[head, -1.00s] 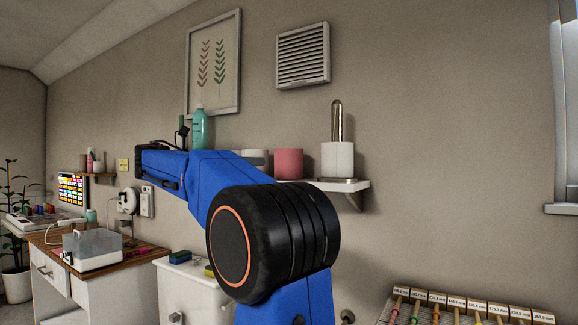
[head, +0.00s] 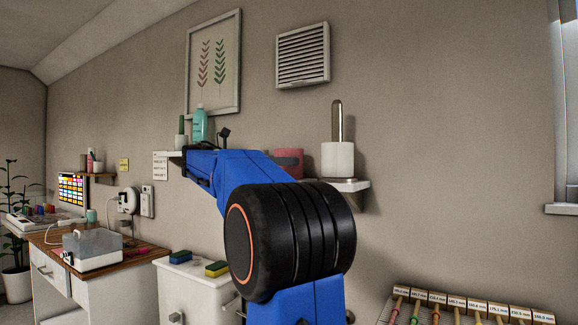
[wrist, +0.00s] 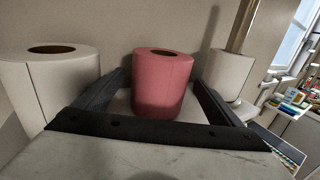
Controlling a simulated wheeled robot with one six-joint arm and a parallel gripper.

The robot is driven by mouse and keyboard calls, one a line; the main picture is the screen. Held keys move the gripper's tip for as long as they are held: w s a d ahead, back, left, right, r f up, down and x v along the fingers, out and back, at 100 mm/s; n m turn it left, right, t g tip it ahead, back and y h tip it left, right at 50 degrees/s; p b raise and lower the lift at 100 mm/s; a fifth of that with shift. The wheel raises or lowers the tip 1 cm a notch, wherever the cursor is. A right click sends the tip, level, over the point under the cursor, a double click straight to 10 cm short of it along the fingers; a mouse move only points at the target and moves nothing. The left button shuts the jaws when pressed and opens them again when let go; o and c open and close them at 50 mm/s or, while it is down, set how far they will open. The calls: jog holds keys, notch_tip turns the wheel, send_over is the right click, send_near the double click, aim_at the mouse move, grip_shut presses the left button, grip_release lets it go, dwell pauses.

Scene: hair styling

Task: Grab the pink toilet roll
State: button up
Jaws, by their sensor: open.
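The pink toilet roll (wrist: 162,84) stands upright on the wall shelf. In the wrist view it is in the middle, between the two dark fingers of my gripper (wrist: 160,92), which are open with space on both sides of the roll. In the head view the pink roll (head: 290,160) shows only in part above my blue arm, which hides its lower portion. My gripper itself is mostly hidden behind my arm in the head view.
A white roll (wrist: 50,82) stands left of my gripper. Another white roll (wrist: 229,74) is on a metal holder (head: 337,122) to the right.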

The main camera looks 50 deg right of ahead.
jog(key=shift+x, duration=1.85)
jog(key=shift+r, duration=0.1)
jog(key=c, duration=1.2)
